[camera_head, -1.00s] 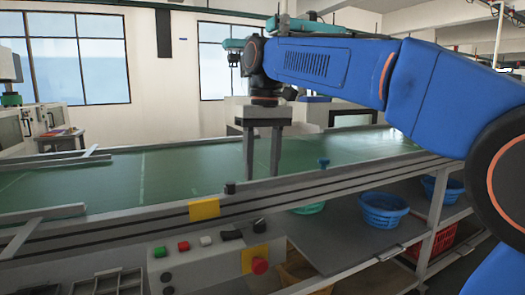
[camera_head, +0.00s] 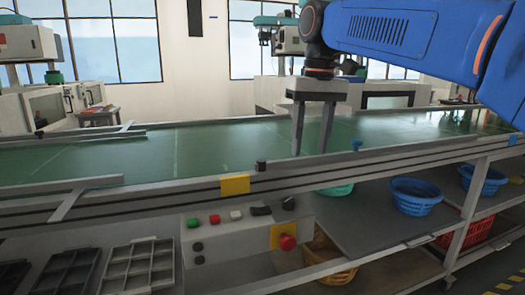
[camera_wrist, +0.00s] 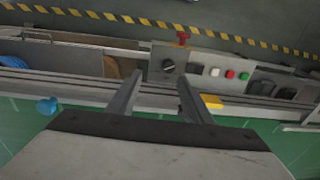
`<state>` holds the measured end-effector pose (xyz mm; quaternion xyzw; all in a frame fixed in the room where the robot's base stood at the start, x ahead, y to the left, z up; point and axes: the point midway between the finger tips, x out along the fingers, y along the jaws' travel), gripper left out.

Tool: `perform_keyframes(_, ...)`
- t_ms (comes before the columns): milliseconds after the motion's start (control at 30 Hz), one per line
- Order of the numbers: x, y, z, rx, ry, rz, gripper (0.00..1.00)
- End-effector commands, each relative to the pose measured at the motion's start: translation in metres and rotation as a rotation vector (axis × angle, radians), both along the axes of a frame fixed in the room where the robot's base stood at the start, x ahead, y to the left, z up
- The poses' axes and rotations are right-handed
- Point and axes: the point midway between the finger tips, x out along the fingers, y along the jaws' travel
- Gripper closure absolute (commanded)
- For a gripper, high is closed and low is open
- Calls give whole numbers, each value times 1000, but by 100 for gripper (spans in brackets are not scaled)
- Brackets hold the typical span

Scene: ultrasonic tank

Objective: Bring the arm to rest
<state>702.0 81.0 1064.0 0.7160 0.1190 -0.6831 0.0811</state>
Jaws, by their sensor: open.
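My gripper (camera_head: 312,150) hangs from my blue arm at the upper right of the head view, with its two fingers pointing down in front of the green conveyor belt (camera_head: 215,145). The fingers are apart with nothing between them. In the wrist view my gripper (camera_wrist: 158,82) shows two parted fingers over the conveyor's edge rail and the control panel (camera_wrist: 210,68). No object is held.
The control panel (camera_head: 235,232) with coloured buttons and a red knob (camera_head: 287,242) is on the conveyor's front. Blue baskets (camera_head: 415,196) and a red crate (camera_head: 465,232) sit on shelves below. Grey trays (camera_head: 150,268) are at lower left. Machines stand behind the belt.

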Motion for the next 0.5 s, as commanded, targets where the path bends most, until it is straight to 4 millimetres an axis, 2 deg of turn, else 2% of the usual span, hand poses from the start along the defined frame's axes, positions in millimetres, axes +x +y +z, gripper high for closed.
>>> perform_keyframes(33,-12,-13,-9,3,-17,-18,54)
perform_keyframes(200,-43,-46,-49,11,-77,-70,54)
perform_keyframes(367,-75,-75,-91,16,-134,-118,54)
perform_keyframes(500,-105,-97,-132,18,-185,-159,54)
